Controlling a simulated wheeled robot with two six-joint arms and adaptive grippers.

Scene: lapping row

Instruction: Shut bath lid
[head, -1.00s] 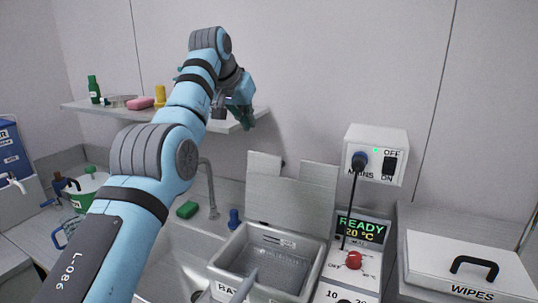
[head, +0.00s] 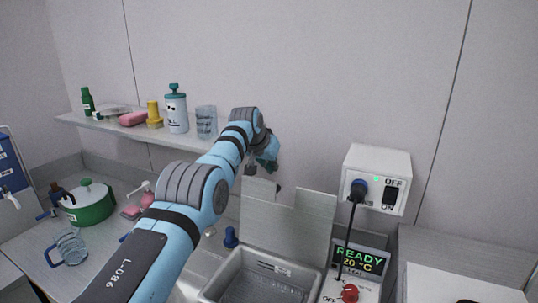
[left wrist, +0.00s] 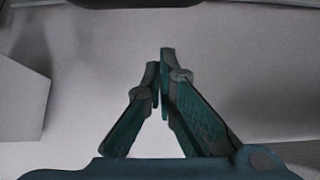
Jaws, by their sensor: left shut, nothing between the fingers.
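The bath lid (head: 285,226) is a pale grey panel with a notched top edge. It stands upright, open, at the back of the bath (head: 213,287), a grey open tank with a mesh-like interior. My left gripper (head: 268,164) is near the wall, just above the lid's upper left part in the head view. I cannot tell whether it touches the lid. In the left wrist view its fingers (left wrist: 161,75) meet at the tips with nothing between them. My right gripper is not in view.
A control box with a READY display (head: 359,259) and red knob (head: 350,292) stands right of the bath. A mains switch box (head: 377,180) with a hanging cable is on the wall. A shelf (head: 130,131) holds a bottle (head: 177,112) and a tumbler (head: 206,122).

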